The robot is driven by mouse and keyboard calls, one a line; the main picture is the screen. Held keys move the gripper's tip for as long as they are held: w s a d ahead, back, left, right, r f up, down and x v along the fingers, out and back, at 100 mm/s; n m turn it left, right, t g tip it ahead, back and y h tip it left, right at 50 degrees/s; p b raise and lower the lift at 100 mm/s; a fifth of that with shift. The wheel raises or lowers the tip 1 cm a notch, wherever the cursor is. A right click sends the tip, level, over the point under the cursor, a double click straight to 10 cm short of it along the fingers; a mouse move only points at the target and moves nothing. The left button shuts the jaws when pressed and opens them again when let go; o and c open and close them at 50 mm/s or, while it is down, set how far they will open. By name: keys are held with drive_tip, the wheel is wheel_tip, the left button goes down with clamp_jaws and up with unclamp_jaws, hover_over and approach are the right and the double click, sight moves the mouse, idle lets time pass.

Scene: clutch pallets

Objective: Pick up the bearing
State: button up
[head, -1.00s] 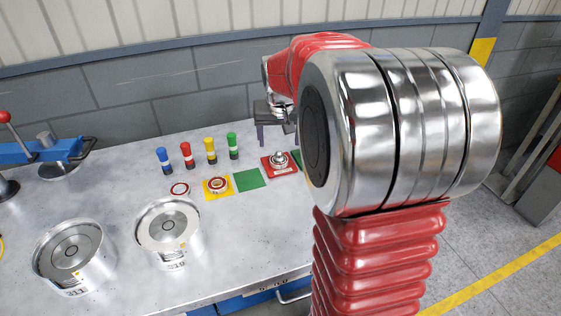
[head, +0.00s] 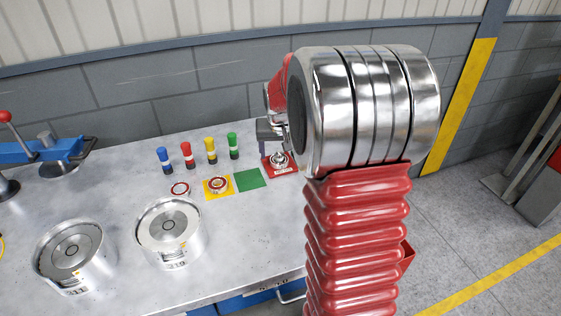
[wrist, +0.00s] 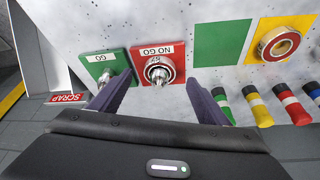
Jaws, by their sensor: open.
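One bearing, a red and silver ring, lies on a yellow square (head: 229,191); this bearing (head: 217,184) also shows in the wrist view (wrist: 279,44) at upper right. A second, similar bearing (head: 180,189) lies on the bare bench left of it. My gripper (wrist: 157,98) is open, its two dark fingers spread either side of the red NO GO plate's metal post (wrist: 160,71). A ring shows around that post's base; I cannot tell if it is a bearing. Nothing is between the fingertips. In the head view my arm partly hides the gripper.
The green GO plate (wrist: 107,68) stands beside the NO GO plate (wrist: 141,52). An empty green square (head: 249,180) separates it from the yellow one. Several coloured cylinders (head: 210,150) line the back. Two metal housings (head: 169,229) stand in front. A scrap bin (wrist: 66,98) is at left.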

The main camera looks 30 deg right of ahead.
sight(279, 156)
drive_tip(key=shift+x, duration=2.15)
drive_tip(key=shift+c, duration=0.7)
drive_tip(key=c, duration=1.3)
drive_tip(key=shift+o, duration=0.2)
drive_tip(key=shift+r, duration=0.15)
wheel_tip(279, 156, up, 10)
drive_tip(key=shift+f, duration=0.1)
